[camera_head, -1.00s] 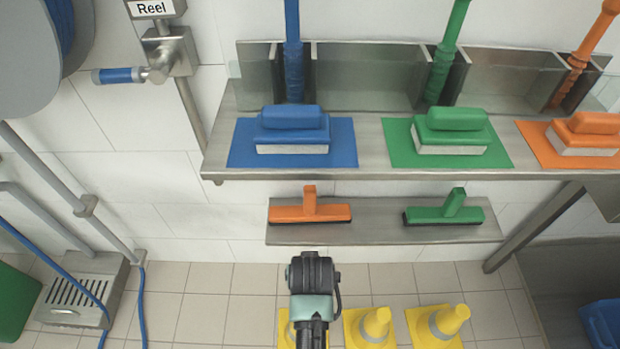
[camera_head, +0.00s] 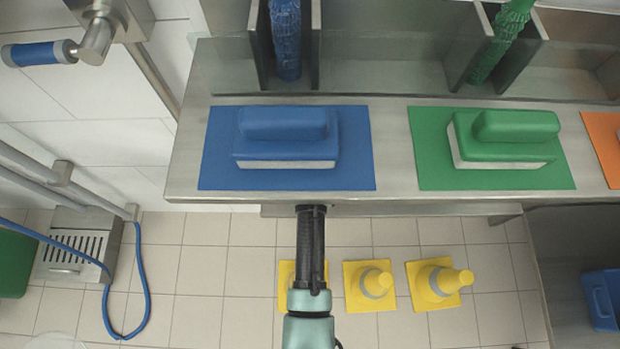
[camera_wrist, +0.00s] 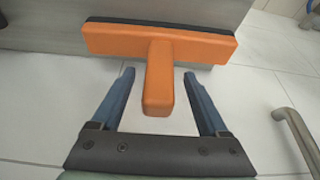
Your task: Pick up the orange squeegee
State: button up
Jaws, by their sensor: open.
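The orange squeegee (camera_wrist: 158,50) shows in the wrist view, with its wide head across the top and its short handle pointing down toward me. My gripper (camera_wrist: 158,78) is open, with one blue finger on each side of the handle. The handle's end lies between the fingers, and I see gaps on both sides. In the head view the squeegee is hidden under the upper shelf, and my arm reaches in below that shelf's front edge, so the fingers are hidden there.
The upper steel shelf (camera_head: 390,168) overhangs my arm. It holds a blue brush (camera_head: 286,138) and a green brush (camera_head: 506,138) on mats. Yellow cones (camera_head: 438,283) stand on the floor. In the wrist view a metal bar (camera_wrist: 297,140) is at right.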

jog(key=shift+b+x, duration=0.6)
jog(key=shift+x, duration=1.4)
jog(key=shift+w+r, duration=0.1)
jog(key=shift+w, duration=0.05)
grip_shut()
